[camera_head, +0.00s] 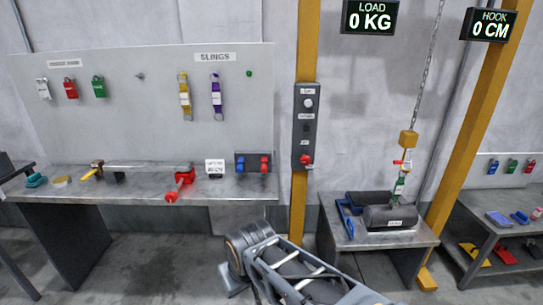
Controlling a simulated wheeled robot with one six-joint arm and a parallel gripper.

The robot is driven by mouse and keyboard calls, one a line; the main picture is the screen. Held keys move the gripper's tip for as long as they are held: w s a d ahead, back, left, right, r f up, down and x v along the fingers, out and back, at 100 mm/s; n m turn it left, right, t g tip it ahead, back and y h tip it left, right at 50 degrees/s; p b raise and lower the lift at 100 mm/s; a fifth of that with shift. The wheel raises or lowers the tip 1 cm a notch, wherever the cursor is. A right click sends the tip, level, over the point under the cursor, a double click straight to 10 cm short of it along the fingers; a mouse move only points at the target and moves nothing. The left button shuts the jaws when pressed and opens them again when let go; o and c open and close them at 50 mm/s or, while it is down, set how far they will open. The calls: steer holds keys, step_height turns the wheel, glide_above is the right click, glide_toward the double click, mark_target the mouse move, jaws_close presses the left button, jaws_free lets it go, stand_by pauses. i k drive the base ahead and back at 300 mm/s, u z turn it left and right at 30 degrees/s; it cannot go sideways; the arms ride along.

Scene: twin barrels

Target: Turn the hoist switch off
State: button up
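A dark grey control panel (305,125) is mounted on the yellow post in the middle of the view. It has a pale round knob (308,103) near its top, a dark round control (305,129) in the middle and a red control (306,159) near its bottom. The small labels beside them are too small to read surely, so I cannot tell the switch's state. My arm shows at the bottom centre, below and apart from the panel. I cannot make out my gripper or its fingers.
A workbench (140,184) with tools stands left of the post. A low table (388,237) right of it bears a dark cylinder (390,216) under the chain's hook (402,166). Displays read LOAD 0 KG (370,17) and HOOK 0 CM (489,25). A second yellow post (466,125) stands right.

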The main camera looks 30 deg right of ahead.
mark_target(304, 161)
steer(key=z, duration=0.2)
steer(key=i, duration=1)
steer(key=z, duration=0.65)
